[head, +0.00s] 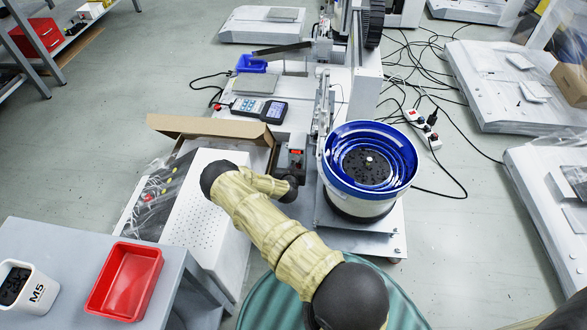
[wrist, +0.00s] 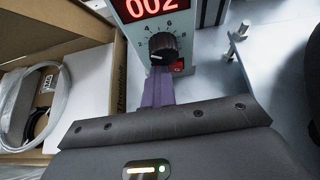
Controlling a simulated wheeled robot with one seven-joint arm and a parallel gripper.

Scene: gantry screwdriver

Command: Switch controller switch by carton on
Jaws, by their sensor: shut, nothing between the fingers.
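The controller (head: 297,160) stands just right of the open carton (head: 205,127). In the wrist view the controller (wrist: 192,40) shows a lit red display reading 002, with a black dial below it. The red switch (wrist: 178,67) sits below and right of the dial, small and partly covered. My gripper (wrist: 158,78) is shut and empty, its purple fingers pointing at the controller's lower face just left of the switch. I cannot tell whether the tips touch it. In the head view my arm hides the fingers. The carton (wrist: 88,104) also shows at left in the wrist view.
A blue-rimmed bowl feeder (head: 370,158) stands close right of the controller. A handheld meter (head: 259,109) lies behind the carton. A metal post with bolts (wrist: 236,42) is right of the controller. A red tray (head: 125,282) is on the front-left table.

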